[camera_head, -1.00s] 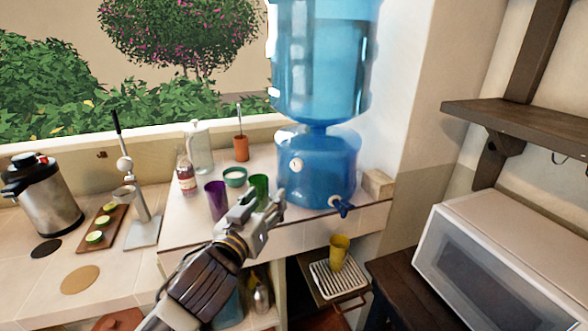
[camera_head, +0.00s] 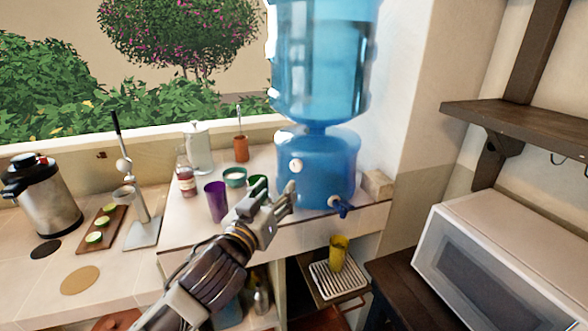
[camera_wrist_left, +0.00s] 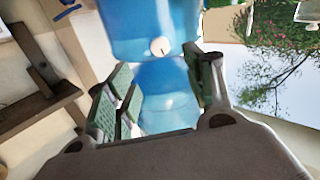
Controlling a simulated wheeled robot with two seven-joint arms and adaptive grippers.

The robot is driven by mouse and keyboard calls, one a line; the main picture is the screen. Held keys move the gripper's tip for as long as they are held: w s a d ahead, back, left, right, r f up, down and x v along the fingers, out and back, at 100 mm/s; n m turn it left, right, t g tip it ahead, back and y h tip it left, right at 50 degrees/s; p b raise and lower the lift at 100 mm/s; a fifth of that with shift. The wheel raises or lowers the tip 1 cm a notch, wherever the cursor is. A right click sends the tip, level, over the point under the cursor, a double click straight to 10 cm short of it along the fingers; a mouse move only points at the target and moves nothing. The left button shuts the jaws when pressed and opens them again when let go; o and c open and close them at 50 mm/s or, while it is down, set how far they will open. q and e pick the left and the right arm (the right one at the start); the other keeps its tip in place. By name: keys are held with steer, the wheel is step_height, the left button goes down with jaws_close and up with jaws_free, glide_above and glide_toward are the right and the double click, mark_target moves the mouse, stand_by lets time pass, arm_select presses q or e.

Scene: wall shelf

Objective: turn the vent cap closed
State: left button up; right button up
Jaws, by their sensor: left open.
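The vent cap (camera_head: 296,165) is a small round white cap with a dark mark on the front of the blue water dispenser (camera_head: 335,170). In the left wrist view the cap (camera_wrist_left: 160,46) shows above the gap between my fingers, on the blue body. My left gripper (camera_head: 274,196) is open and empty, in front of the dispenser and a little below the cap in the head view. Its green-padded fingers (camera_wrist_left: 160,88) stand apart with nothing between them. The cap is not covered by the gripper. My right gripper is not in view.
A blue tap (camera_head: 341,206) sticks out low at the right. A yellow cup (camera_head: 338,250) stands on a rack below.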

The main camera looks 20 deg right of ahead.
mark_target(295, 167)
arm_select(q)
steer(key=shift+p+x, duration=0.6)
steer(key=shift+x, duration=5.35)
steer(key=shift+w+d, duration=0.15)
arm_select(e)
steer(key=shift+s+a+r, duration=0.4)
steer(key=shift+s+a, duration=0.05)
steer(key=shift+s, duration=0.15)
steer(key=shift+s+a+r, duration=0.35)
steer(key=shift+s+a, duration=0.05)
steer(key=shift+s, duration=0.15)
arm_select(q)
steer(key=shift+c, duration=0.3)
steer(key=c, duration=1)
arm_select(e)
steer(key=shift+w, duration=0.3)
